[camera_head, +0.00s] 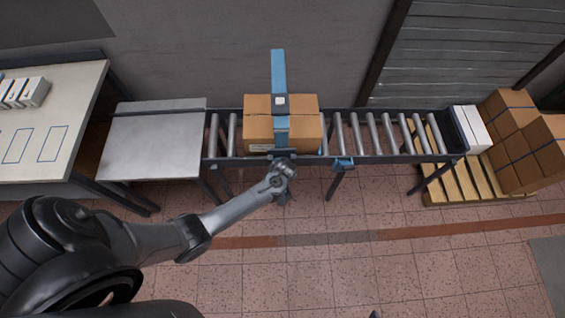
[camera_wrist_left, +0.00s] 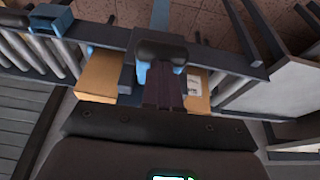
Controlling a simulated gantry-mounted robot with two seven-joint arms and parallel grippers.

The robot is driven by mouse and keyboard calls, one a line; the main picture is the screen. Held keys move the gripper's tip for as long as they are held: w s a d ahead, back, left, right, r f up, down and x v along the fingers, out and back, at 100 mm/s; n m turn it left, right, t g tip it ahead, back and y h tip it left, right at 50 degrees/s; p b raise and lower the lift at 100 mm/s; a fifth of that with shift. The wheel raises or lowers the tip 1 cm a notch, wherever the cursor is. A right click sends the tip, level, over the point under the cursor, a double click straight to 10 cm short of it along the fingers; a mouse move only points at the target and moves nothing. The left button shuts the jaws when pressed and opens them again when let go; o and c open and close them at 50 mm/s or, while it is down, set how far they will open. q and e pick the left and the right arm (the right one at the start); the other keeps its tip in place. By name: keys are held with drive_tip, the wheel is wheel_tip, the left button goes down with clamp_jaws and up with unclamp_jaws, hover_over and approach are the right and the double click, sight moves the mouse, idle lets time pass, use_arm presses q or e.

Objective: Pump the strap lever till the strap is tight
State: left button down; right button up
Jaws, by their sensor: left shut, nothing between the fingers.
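A brown cardboard box (camera_head: 260,126) sits on the roller conveyor. A blue strap (camera_head: 281,125) runs over its middle, with a small pale square piece on it at the upper part of the box. My left gripper (camera_head: 283,168) is at the conveyor's near rail, just in front of the box. In the left wrist view its dark fingers (camera_wrist_left: 168,88) are shut and empty. A dark rounded part (camera_wrist_left: 162,52) with blue sides is at or close to the fingertips; I cannot tell whether they touch.
A blue bracket (camera_head: 342,163) is on the near rail (camera_head: 390,159) right of the box. A grey flat table (camera_head: 150,140) adjoins the conveyor's left end. A pallet (camera_head: 465,185) with brown boxes stands at right. The rollers right of the box are clear.

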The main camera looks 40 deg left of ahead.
use_arm(q)
drive_tip(key=shift+s+d+f+t+y+b, duration=0.2)
drive_tip(key=shift+f+t+y, duration=0.1)
drive_tip(key=shift+f, duration=0.25)
drive_tip(key=shift+s+d+f+t+y+b, duration=0.2)
drive_tip(key=shift+f+t+y, duration=0.1)
drive_tip(key=shift+f, duration=0.2)
drive_tip(key=shift+s+d+f+t+y+b, duration=0.1)
drive_tip(key=shift+s+f+t+y+b, duration=0.15)
drive_tip(key=shift+f, duration=0.3)
drive_tip(key=shift+w, duration=0.1)
drive_tip(key=w+a+r+p+v, duration=0.1)
drive_tip(key=p+v, duration=0.4)
drive_tip(key=v, duration=0.8)
drive_tip(key=shift+r, duration=0.1)
idle(0.3)
